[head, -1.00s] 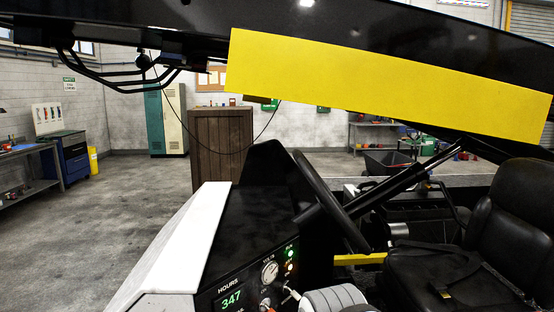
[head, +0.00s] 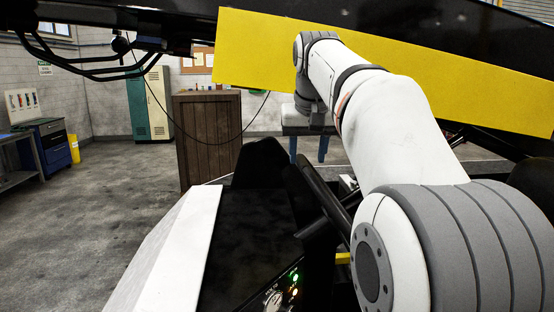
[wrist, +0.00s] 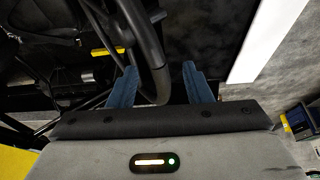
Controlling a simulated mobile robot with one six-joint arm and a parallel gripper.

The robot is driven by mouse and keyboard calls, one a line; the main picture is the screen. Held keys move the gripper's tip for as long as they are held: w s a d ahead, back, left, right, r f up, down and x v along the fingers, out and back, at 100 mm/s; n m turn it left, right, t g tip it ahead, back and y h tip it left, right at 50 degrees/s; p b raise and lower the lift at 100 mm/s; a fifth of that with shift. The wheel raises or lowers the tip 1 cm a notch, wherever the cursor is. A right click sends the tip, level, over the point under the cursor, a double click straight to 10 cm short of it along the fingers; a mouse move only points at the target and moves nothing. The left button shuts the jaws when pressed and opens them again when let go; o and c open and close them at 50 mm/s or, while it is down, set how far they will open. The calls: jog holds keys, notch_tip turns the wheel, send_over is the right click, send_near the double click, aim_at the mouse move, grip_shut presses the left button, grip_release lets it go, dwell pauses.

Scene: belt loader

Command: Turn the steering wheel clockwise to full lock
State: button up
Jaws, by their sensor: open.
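The black steering wheel (head: 322,192) stands tilted, seen nearly edge-on right of the dark dashboard in the head view. My white arm hides its right side and part of the column. My gripper (head: 308,155) hangs above and beyond the wheel in the head view, its two blue fingers pointing down and apart. In the wrist view my gripper (wrist: 159,75) is open, and the black wheel rim (wrist: 152,58) passes between the blue fingers, closer to the left one. I cannot tell whether the rim touches that finger or how deep it lies.
A yellow-faced boom (head: 260,55) crosses above the wheel, close to my arm. The black dashboard (head: 235,255) with a white edge panel (head: 185,250) lies left of the wheel. A wooden crate (head: 208,140) stands behind. In the wrist view the seat (wrist: 45,20) is at upper left.

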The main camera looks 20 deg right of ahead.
aim_at(306, 164)
jog(key=shift+w+d+r, duration=0.2)
jog(key=shift+w+r, duration=0.1)
jog(key=shift+w, duration=0.15)
jog(key=shift+w+d+r, duration=0.2)
jog(key=shift+w+r, duration=0.1)
jog(key=shift+w, duration=0.15)
jog(key=x, duration=0.7)
jog(key=shift+w+f+p, duration=0.1)
jog(key=shift+f+p, duration=0.05)
jog(key=shift+p, duration=0.15)
jog(key=shift+c, duration=0.3)
grip_shut()
